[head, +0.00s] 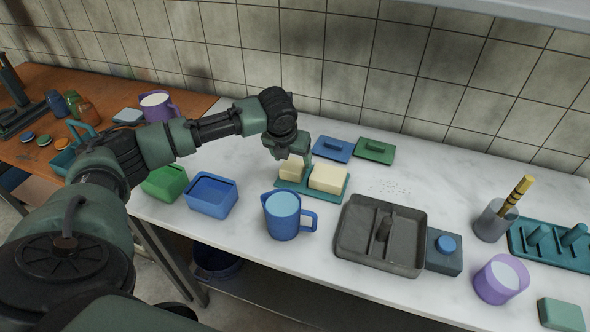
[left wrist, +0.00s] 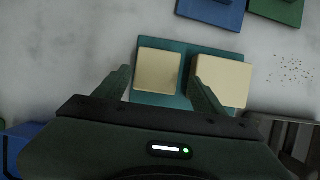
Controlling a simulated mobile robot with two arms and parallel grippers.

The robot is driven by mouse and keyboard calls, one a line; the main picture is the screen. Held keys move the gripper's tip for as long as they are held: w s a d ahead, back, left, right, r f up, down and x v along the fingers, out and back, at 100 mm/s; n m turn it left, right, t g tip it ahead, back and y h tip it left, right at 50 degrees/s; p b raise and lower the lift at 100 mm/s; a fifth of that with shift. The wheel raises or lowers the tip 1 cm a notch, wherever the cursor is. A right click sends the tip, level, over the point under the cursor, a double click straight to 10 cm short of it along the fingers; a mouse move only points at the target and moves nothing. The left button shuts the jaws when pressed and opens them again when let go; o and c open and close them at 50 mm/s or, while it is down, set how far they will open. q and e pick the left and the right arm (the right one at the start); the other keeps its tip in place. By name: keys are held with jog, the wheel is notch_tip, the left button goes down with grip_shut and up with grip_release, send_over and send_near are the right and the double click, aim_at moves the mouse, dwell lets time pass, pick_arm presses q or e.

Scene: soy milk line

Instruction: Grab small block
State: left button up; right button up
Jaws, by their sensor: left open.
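Two cream blocks lie on a teal tray (head: 310,194) on the white counter. The small block (head: 291,170) is on the left and the larger block (head: 328,178) is on the right. My left gripper (head: 294,158) is above the tray at the small block, pointing down, with its fingers partly over the block. In the left wrist view the small block (left wrist: 159,70) shows between the two open fingers (left wrist: 160,88), and the larger block (left wrist: 224,82) is partly behind the right finger. Whether the fingers touch the small block cannot be told. My right gripper is not in view.
A blue pitcher (head: 283,215) stands in front of the tray. Blue (head: 211,195) and green (head: 165,182) containers are to the left. Blue (head: 332,150) and green (head: 374,151) lids lie behind. A dark grey tray (head: 380,235) is at the right.

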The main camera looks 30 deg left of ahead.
aim_at(293, 165)
pick_arm(q)
jog(key=shift+f, duration=0.35)
jog(key=p+x, duration=0.1)
jog(key=x, duration=0.2)
jog(key=shift+w+a+f, duration=0.15)
jog(key=shift+a+f, duration=0.05)
jog(key=shift+f, duration=0.15)
jog(key=shift+w+f, duration=0.25)
jog(key=shift+f, duration=0.2)
jog(key=shift+r, duration=0.1)
jog(key=c, duration=0.7)
jog(key=shift+r, duration=0.1)
jog(key=shift+c, duration=0.2)
